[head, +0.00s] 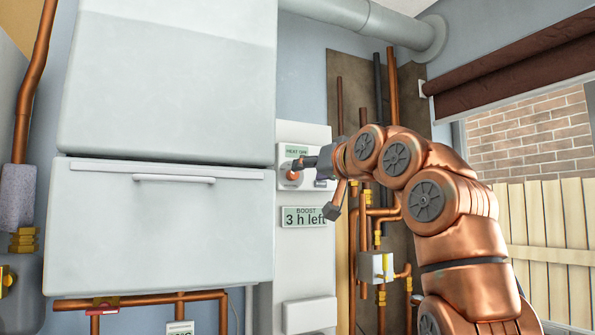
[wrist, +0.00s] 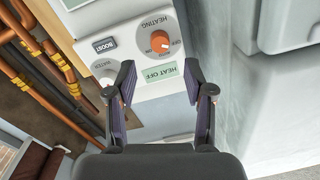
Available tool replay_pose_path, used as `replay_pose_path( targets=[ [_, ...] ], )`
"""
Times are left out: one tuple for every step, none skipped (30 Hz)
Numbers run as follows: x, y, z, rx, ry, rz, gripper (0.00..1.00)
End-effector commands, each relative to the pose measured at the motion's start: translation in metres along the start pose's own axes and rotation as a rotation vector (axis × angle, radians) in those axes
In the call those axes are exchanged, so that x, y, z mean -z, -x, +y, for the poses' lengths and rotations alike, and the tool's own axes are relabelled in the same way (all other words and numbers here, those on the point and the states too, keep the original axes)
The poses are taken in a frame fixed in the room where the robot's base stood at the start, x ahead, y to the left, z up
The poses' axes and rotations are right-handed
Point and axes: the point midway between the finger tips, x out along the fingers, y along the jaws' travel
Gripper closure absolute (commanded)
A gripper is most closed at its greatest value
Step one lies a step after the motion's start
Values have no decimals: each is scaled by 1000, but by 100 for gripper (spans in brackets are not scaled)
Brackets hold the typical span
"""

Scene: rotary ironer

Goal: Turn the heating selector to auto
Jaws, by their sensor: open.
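In the head view the orange knob (head: 293,175) shows at the panel's left, partly covered by a finger. My gripper (head: 316,187) is in front of the panel with its fingers spread. In the wrist view my gripper (wrist: 160,70) is open and empty, with the knob beyond the gap between its fingertips.
A large white cabinet (head: 160,240) stands close to the left. Copper pipes (head: 362,250) run to the right.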

Motion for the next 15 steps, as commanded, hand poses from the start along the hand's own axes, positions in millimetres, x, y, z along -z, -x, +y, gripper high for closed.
replay_pose_path(
  targets=[
    [2, -7, 0, -1, -1, -4, 47],
    [2, -12, 0, -1, -1, -5, 47],
    [2, -18, 0, -1, -1, -6, 47],
    [2, -22, 0, -1, -1, -6, 47],
    [2, -26, 0, -1, -1, -6, 47],
    [3, -32, 0, -1, -1, -4, 47],
    [3, -36, 0, -1, -1, -3, 47],
    [4, -40, 0, -1, -1, -2, 47],
    [4, -45, 0, -1, -1, -1, 47],
    [4, -48, 0, -1, -1, -1, 47],
    [4, -52, 0, -1, -1, -1, 47],
    [3, -56, 0, -1, -1, -2, 47],
    [2, -58, 0, -1, -1, -2, 47],
    [2, -60, 0, -1, -1, -2, 47],
    [1, -62, 0, -1, 0, -3, 47]
  ],
)
